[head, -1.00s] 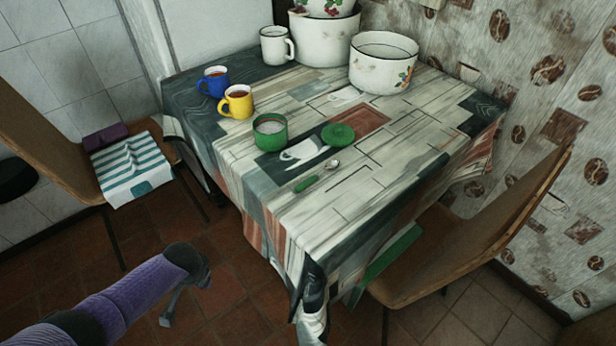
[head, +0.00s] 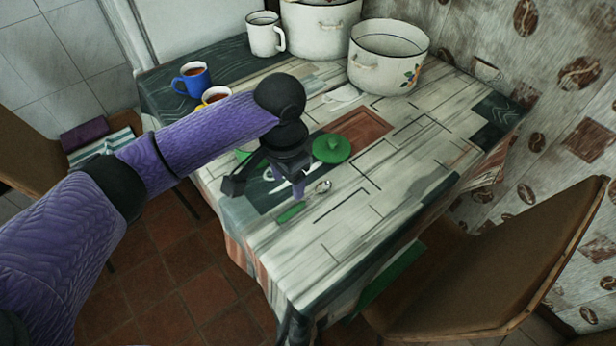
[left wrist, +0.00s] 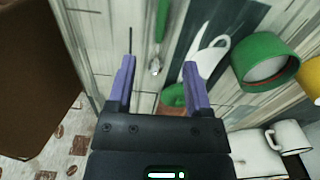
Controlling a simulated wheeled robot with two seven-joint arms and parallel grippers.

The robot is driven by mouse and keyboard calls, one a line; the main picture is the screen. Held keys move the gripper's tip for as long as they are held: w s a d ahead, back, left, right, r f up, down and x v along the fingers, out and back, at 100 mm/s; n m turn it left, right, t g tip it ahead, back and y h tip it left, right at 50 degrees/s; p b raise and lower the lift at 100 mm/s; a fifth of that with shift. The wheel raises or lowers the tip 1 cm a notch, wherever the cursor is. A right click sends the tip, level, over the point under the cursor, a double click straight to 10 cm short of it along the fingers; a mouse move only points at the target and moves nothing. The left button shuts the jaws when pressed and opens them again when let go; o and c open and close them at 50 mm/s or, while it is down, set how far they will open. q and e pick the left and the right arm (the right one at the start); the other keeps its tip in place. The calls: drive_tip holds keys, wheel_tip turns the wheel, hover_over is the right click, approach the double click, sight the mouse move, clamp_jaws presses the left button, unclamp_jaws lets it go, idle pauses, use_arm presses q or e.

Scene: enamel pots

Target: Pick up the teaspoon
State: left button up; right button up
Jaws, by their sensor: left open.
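The teaspoon lies on the patterned tablecloth, with a shiny metal bowl (head: 323,186) and a green handle (head: 290,212) toward the near edge of the table. My left gripper (head: 289,184) is open and empty above the table, close to the teaspoon. In the left wrist view, the teaspoon's bowl (left wrist: 155,67) shows between and beyond the two purple fingers (left wrist: 160,88), with its green handle running toward the top edge. The fingers are apart from the teaspoon. My right gripper is not in view.
A green mug (left wrist: 266,62) is mostly hidden by my arm in the head view. Blue (head: 191,79) and yellow (head: 216,95) mugs, a white mug (head: 264,35) and enamel pots (head: 388,60) stand farther back. The table's right front is clear.

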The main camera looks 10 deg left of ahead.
sight(289, 212)
use_arm(q)
wheel_tip(289, 212, down, 10)
drive_tip(key=b, duration=0.6)
drive_tip(key=shift+a+f, duration=0.1)
drive_tip(key=shift+a, duration=0.05)
drive_tip(key=shift+r, duration=0.2)
drive_tip(key=shift+c, duration=1)
clamp_jaws()
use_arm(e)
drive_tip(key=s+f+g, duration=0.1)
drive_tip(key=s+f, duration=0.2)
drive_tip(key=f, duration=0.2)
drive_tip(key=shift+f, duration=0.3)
